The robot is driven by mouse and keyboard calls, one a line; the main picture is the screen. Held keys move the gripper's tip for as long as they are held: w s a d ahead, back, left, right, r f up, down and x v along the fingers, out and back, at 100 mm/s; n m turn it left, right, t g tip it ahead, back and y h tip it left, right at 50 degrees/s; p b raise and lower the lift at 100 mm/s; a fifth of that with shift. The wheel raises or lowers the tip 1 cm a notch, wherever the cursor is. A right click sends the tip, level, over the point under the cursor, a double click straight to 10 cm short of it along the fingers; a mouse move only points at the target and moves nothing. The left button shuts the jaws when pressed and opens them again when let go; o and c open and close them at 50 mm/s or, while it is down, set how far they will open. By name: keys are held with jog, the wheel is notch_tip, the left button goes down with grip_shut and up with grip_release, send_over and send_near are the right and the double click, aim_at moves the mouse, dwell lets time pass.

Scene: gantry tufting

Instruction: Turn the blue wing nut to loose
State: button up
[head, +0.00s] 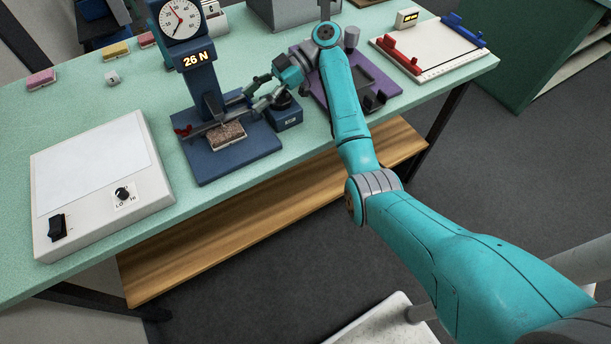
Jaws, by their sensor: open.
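A dark blue tester (205,95) stands on the bench, with a round dial and a lit "26 N" display. A clamp bar (205,128) crosses low in front of its column, above a brown tufted sample (227,135). A small red wing nut (182,130) shows at the bar's left end. I cannot make out the blue wing nut; my gripper covers the bar's right end. My gripper (243,102) is open, its fingers pointing left around that end. Whether they touch anything is too small to tell.
A dark blue box (285,115) sits close beside my gripper. A purple tray (316,88) lies under my arm. A white light box (98,185) is at the left. A white board (440,45) with red and blue parts is at the right. Pink and yellow blocks (115,50) lie at the back.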

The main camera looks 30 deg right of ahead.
jog(key=m+t, duration=0.1)
jog(key=t, duration=0.1)
jog(key=m+t, duration=0.2)
jog(key=shift+s+a, duration=0.1)
jog(key=shift+s, duration=0.25)
jog(key=m+t+h, duration=0.1)
jog(key=m+t, duration=0.1)
jog(key=m+t+h, duration=0.1)
jog(key=m+t, duration=0.1)
jog(key=shift+s+a+m+t+h, duration=0.2)
jog(key=shift+s+m+t+h, duration=0.1)
jog(key=shift+s+m+h, duration=0.1)
jog(key=m+t+h, duration=0.2)
jog(key=m+h, duration=0.1)
jog(key=m+t+h, duration=0.1)
jog(key=m, duration=0.1)
jog(key=shift+s+a+t+h, duration=0.2)
jog(key=shift+a+t+h, duration=0.2)
jog(key=m+h, duration=0.2)
jog(key=h, duration=0.1)
jog(key=m+t+h, duration=0.1)
jog(key=m, duration=0.1)
jog(key=shift+a+h, duration=0.3)
jog(key=shift+a, duration=0.05)
jog(key=v, duration=1.1)
jog(key=s+f+m+h, duration=0.1)
jog(key=s+f, duration=1.3)
jog(key=s, duration=0.5)
jog(key=shift+t, duration=0.4)
jog(key=shift+c, duration=0.2)
